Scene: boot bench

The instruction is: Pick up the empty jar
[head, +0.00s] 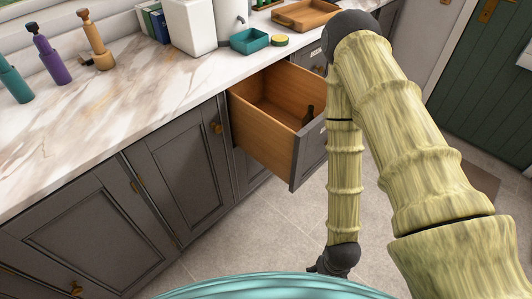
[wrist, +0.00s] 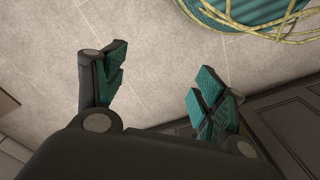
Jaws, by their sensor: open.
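I cannot make out an empty jar for certain in either view. A small dark bottle-like thing (head: 309,116) is inside the open wooden drawer (head: 262,128), near its front; I cannot tell if it is a jar. My gripper (wrist: 155,78) is open, with nothing between its teal-padded fingers and pale floor tiles below. In the head view my arm hangs down at the right of the drawer, and the gripper is low by the floor, mostly hidden.
Grey cabinets (head: 185,160) stand below. A green door (head: 488,80) is at right.

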